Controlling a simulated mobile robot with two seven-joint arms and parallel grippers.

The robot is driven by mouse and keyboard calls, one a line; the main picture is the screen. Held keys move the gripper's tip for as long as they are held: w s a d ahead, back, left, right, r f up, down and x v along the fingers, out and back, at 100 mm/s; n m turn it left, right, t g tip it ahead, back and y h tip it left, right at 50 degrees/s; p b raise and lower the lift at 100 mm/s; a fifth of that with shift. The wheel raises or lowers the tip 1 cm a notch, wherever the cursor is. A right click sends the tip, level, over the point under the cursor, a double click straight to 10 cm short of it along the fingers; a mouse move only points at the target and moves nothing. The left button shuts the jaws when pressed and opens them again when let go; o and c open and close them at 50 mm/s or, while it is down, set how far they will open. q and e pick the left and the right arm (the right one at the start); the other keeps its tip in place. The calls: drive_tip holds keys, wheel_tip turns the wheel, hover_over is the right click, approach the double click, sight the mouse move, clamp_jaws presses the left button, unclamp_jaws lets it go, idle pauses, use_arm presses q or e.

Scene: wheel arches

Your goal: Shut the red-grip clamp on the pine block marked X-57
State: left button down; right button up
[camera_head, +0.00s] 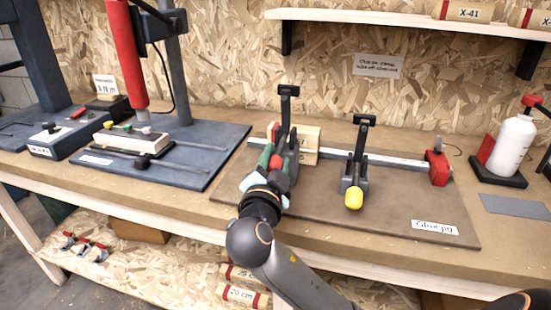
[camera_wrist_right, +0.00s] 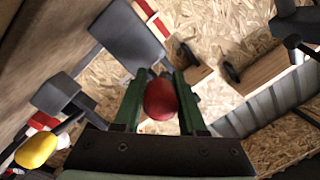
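The red-grip clamp (camera_head: 286,115) stands on the glue jig board (camera_head: 390,215) with its black arm upright, like the yellow-grip clamp (camera_head: 358,165) to its right. A pine block (camera_head: 308,142) is behind the red-grip clamp, partly hidden; I cannot read its mark. My right gripper (camera_head: 277,165) is at the front of this clamp. In the right wrist view, the red grip (camera_wrist_right: 160,98) sits between the green fingers, which appear to close on both its sides. The yellow grip (camera_wrist_right: 38,150) shows at lower left there. My left gripper is not in view.
A metal rail with a red end stop (camera_head: 437,167) runs along the jig. A white bottle (camera_head: 512,145) stands at right. A dark press base (camera_head: 190,165) is at left. A shelf (camera_head: 400,20) hangs above the bench.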

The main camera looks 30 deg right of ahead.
clamp_jaws()
idle(0.9)
